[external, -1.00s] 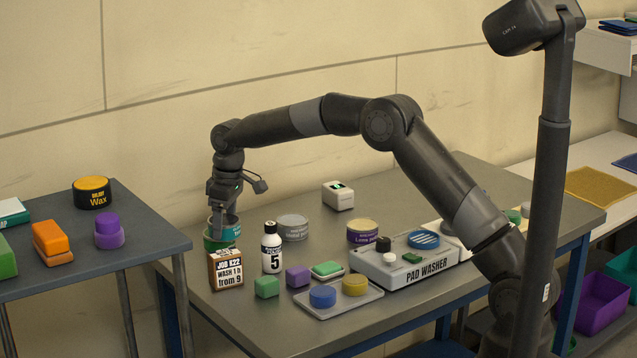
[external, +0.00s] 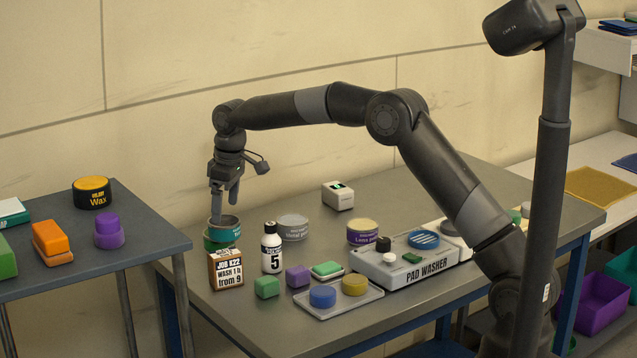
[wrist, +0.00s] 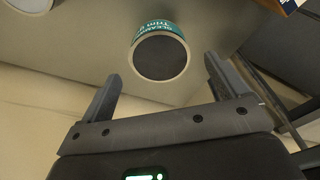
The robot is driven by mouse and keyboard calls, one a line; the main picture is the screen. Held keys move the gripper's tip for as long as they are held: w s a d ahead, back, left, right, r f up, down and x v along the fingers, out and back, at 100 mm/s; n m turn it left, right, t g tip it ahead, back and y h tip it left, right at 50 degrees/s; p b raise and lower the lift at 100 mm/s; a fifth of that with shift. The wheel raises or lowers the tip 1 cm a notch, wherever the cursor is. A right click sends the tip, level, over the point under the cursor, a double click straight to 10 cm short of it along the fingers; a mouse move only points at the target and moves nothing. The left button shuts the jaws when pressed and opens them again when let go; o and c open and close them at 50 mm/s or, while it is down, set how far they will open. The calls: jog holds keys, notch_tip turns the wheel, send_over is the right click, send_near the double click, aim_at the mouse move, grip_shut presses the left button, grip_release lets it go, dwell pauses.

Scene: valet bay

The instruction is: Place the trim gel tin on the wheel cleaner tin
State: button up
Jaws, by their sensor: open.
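The trim gel tin (external: 224,223), teal with a dark grey top, sits on a green tin (external: 221,241) at the table's left end. The green tin looks like the wheel cleaner tin; its label is hard to read in the external view. The stack looks upright, the upper tin perhaps slightly off centre. In the wrist view the trim gel tin (wrist: 160,57) shows its round dark top and part of its label, beyond the fingers. My gripper (external: 225,202) is open and empty, just above the trim gel tin, fingers pointing down.
A job card (external: 227,271) stands in front of the stack, with a white bottle (external: 272,253) to its right. A grey-topped tin (external: 293,229) and a purple tin (external: 363,233) stand farther right. Small blocks, a tray (external: 345,303) and the pad washer (external: 405,265) fill the front.

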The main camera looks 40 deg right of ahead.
aim_at(231, 221)
notch_tip(231, 221, up, 8)
jog(key=shift+s+d+f, duration=0.2)
jog(key=shift+s+d, duration=0.15)
jog(key=shift+s, duration=0.05)
jog(key=s+d+r+m+t, duration=0.1)
jog(key=s+d+r+m, duration=0.1)
jog(key=s+d+r, duration=0.7)
jog(key=s+d+r+m+t, duration=0.25)
jog(key=s+d, duration=0.35)
jog(key=s, duration=0.7)
jog(key=s+d+f+m, duration=0.1)
jog(key=s+d+f, duration=0.3)
jog(key=s, duration=0.7)
jog(key=s+d+f+m+t, duration=0.1)
jog(key=s+d+f, duration=0.3)
jog(key=s, duration=0.7)
jog(key=shift+s+m+h, duration=0.25)
jog(key=shift+m+h, duration=0.15)
jog(key=shift+m, duration=0.25)
